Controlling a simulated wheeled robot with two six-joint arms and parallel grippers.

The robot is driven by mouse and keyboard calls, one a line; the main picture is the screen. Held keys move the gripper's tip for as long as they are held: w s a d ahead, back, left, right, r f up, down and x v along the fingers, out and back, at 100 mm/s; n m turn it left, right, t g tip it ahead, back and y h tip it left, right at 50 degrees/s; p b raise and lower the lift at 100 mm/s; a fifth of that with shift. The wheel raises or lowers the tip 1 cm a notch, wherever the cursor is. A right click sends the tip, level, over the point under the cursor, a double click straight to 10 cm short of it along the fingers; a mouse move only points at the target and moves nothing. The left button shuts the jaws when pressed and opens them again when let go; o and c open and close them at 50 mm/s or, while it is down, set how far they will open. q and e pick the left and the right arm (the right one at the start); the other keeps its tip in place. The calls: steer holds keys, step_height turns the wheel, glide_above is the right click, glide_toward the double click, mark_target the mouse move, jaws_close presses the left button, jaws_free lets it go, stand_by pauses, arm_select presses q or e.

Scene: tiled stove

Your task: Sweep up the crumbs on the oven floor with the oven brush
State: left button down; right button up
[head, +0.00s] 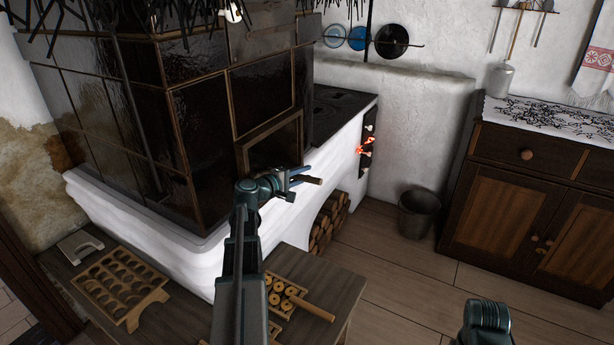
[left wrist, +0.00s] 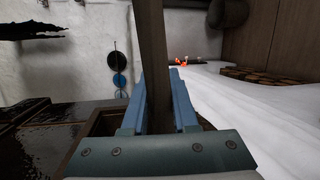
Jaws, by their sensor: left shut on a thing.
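My left gripper (head: 303,177) is in front of the tiled stove, just by the framed oven opening (head: 272,143). It is shut on a brown wooden handle, which I take for the oven brush (head: 314,181). In the left wrist view the handle (left wrist: 153,55) runs between the blue fingers (left wrist: 158,108) and out of the top of the picture. The brush's bristles are not visible in either view. The inside of the oven is dark, and I cannot make out its floor or any crumbs. A teal part of my right arm shows at the bottom right, but its fingers do not.
A white ledge (head: 170,245) runs below the tiles. A wooden bench (head: 335,283) stands in front, with a moulded board (head: 118,285) and a tray of rings (head: 284,297). Red embers (head: 365,150) glow to the right. A bucket (head: 418,213) stands on open floor.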

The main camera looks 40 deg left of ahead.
arm_select(q)
steer(key=shift+a+r, duration=0.25)
steer(key=shift+a, duration=1.1)
steer(key=shift+a+r, duration=0.2)
steer(key=shift+a, duration=1.15)
steer(key=shift+d, duration=0.1)
steer(key=shift+s+d+p, duration=0.1)
steer(key=shift+d+p, duration=0.25)
steer(key=shift+d, duration=0.2)
steer(key=d, duration=0.5)
steer(key=shift+w+d+r, duration=0.1)
steer(key=shift+w+d, duration=0.1)
steer(key=shift+d, duration=0.2)
